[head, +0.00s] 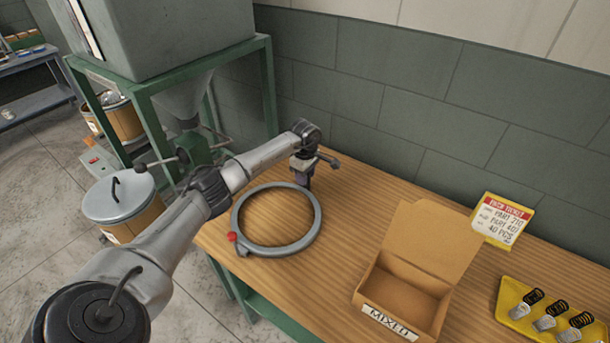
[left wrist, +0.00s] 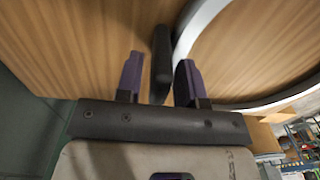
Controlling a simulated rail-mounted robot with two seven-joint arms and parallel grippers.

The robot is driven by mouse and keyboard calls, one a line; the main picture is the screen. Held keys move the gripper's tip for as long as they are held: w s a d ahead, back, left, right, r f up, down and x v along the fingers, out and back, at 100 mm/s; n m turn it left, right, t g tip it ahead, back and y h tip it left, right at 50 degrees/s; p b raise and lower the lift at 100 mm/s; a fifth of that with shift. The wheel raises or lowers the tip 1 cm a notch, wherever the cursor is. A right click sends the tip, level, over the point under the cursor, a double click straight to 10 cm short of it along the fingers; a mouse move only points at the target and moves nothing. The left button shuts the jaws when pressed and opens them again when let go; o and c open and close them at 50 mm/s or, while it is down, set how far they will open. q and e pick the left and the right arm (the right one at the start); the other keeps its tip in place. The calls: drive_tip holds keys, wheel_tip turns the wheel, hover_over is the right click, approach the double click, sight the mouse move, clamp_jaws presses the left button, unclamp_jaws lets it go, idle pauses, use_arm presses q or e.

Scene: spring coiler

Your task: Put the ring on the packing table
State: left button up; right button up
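The grey ring (head: 283,250) lies flat on the wooden table (head: 345,215), near its left end. A red knob (head: 232,237) is on its near-left edge. My left gripper (head: 304,180) points down at the ring's far edge. In the left wrist view, its two purple fingers (left wrist: 160,58) stand apart, with a dark upright grip (left wrist: 161,75) between them and visible gaps on both sides. The pale curve of the ring (left wrist: 188,30) runs just beside that grip. My right gripper is not in view.
An open cardboard box (head: 405,285) marked "MIXED" stands right of the ring. A yellow tray (head: 512,292) with springs and a ticket card (head: 502,218) are farther right. A green-framed hopper (head: 150,90) and a lidded drum (head: 120,200) stand left of the table. The wall is close behind.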

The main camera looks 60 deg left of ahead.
use_arm(q)
drive_tip(key=shift+o, duration=0.4)
drive_tip(key=shift+r, duration=0.15)
drive_tip(key=shift+r, duration=0.25)
wheel_tip(320, 180, up, 10)
drive_tip(key=shift+f+p, duration=0.1)
drive_tip(key=shift+p, duration=0.65)
drive_tip(key=shift+r, duration=0.9)
